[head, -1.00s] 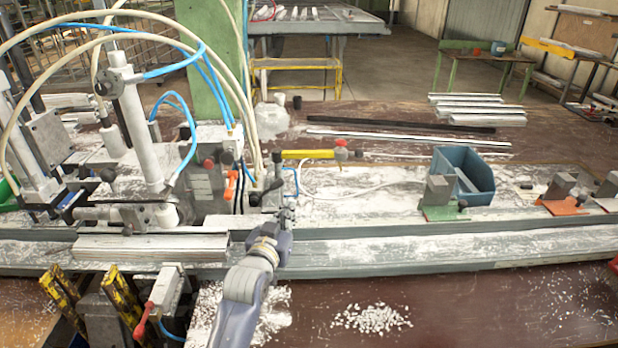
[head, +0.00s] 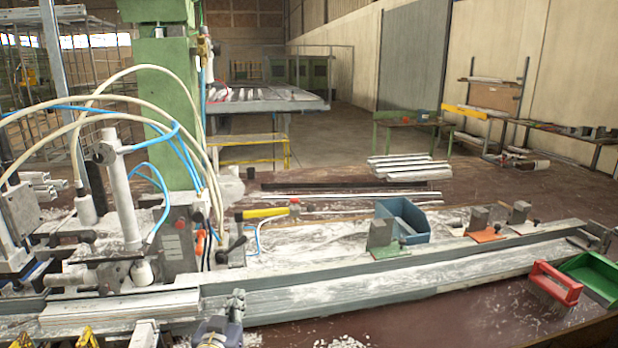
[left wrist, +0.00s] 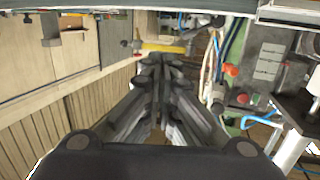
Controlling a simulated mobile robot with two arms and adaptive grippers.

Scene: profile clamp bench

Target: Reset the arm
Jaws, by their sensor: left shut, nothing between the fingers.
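My left gripper (head: 238,296) is at the bottom of the head view, in front of the grey bench rail (head: 400,272) and just right of the end of a white profile piece (head: 120,312). Its fingers are shut with nothing between them. In the left wrist view the gripper (left wrist: 163,62) shows its dark fingers together, pointing toward the bench. It appears clear of the bench parts, though the exact gap cannot be told. Only a small part of my left arm shows at the lower edge. My right gripper is in neither view.
The pneumatic clamp machine (head: 130,225) with looping hoses stands at left. A blue bin (head: 405,219) stands behind the rail.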

